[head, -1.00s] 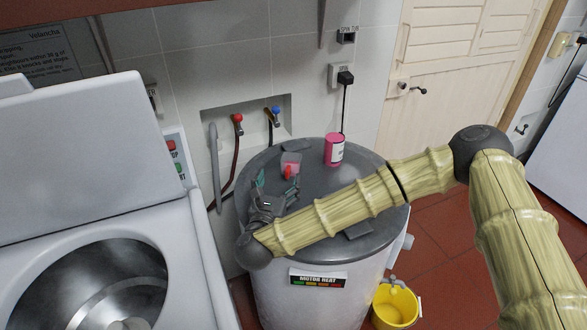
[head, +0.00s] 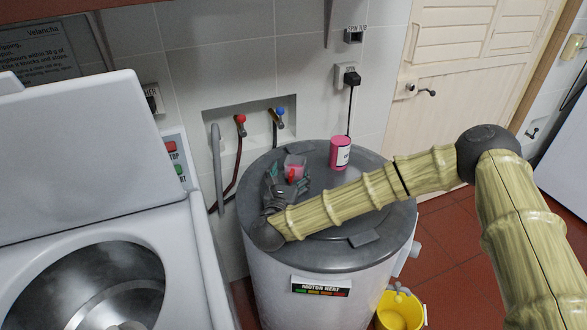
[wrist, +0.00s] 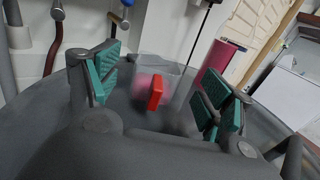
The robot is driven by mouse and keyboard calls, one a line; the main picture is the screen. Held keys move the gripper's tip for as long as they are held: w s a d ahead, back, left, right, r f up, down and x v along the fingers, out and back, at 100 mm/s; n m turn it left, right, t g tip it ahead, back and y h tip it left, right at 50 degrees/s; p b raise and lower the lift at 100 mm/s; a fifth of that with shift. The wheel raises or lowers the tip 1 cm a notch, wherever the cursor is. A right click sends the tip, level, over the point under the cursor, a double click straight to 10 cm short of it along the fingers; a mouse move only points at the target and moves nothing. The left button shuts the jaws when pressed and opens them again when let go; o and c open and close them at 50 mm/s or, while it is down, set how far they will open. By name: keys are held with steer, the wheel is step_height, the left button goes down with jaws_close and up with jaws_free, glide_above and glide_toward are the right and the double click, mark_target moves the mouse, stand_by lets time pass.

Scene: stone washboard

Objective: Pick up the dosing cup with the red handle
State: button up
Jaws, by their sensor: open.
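The dosing cup (head: 295,162) is a small clear cup with pink in it and a red handle (head: 292,175). It stands on the dark round lid (head: 345,215) of the white drum-shaped machine. In the wrist view the cup (wrist: 147,73) and its red handle (wrist: 156,93) lie between my two fingers, with the handle facing me. My gripper (wrist: 163,92) is open, with teal pads on either side of the cup, apart from it. In the head view my gripper (head: 284,181) is just short of the cup and partly covers it.
A pink bottle (head: 340,153) with a white label stands right of the cup on the lid. A white washer (head: 90,160) with a raised lid is at left. Red and blue taps (head: 241,124) sit in the wall behind. A yellow bucket (head: 400,310) is on the floor.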

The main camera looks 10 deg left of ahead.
mark_target(293, 168)
steer(key=shift+w+r+p, duration=0.15)
steer(key=shift+w+p, duration=0.4)
steer(key=shift+w, duration=0.1)
steer(key=shift+w+f+p, duration=0.15)
steer(key=shift+w+p, duration=0.25)
steer(key=shift+w, duration=0.55)
steer(key=shift+w+f+p, duration=0.1)
steer(key=shift+w+p, duration=0.3)
steer(key=shift+w, duration=0.55)
steer(key=c, duration=1.1)
